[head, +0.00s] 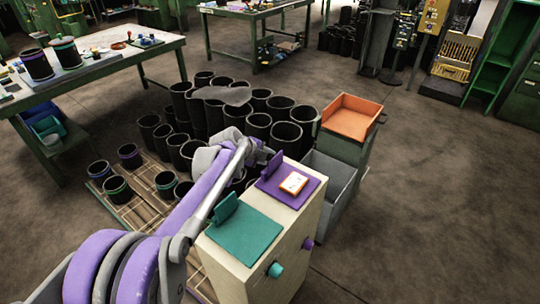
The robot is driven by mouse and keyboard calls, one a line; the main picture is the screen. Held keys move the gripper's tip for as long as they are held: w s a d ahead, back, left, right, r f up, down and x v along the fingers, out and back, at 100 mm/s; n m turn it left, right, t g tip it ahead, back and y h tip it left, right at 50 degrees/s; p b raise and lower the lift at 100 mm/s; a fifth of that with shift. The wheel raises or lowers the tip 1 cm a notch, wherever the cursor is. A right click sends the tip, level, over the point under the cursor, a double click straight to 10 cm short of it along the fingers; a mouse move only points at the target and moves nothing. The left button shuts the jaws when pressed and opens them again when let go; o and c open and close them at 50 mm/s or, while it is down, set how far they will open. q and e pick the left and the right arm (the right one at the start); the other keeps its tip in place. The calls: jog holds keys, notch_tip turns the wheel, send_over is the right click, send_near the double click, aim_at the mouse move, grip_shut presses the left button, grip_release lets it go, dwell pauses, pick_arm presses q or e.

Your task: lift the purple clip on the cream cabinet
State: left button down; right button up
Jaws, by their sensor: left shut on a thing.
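The cream cabinet (285,246) stands at the lower centre. On its top lies a purple plate with an upright purple clip (271,166) at its left edge. An orange-and-white piece (293,183) lies on the purple plate. A similar teal clip (226,208) stands on a teal plate nearer to me. My left arm reaches in from the lower left, and its gripper (265,153) is at the top of the purple clip, shut on it. The fingertips are small and partly hidden. My right gripper is not in view.
Several black sleeves (285,137) stand behind and left of the cabinet, some on a wooden pallet. A grey bin (334,180) and a green stand with an orange tray (351,117) are close at the right. The floor further right is clear.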

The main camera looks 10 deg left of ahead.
pick_arm(q)
jog(key=shift+w+a+f+n+h, duration=0.1)
jog(key=shift+a+n+h, duration=0.2)
jog(key=shift+h, duration=0.2)
jog(key=shift+d, duration=0.1)
jog(key=c, duration=0.6)
grip_release()
jog(key=shift+f, duration=0.1)
jog(key=v, duration=1.1)
jog(key=shift+w+p, duration=0.2)
jog(key=shift+p, duration=0.2)
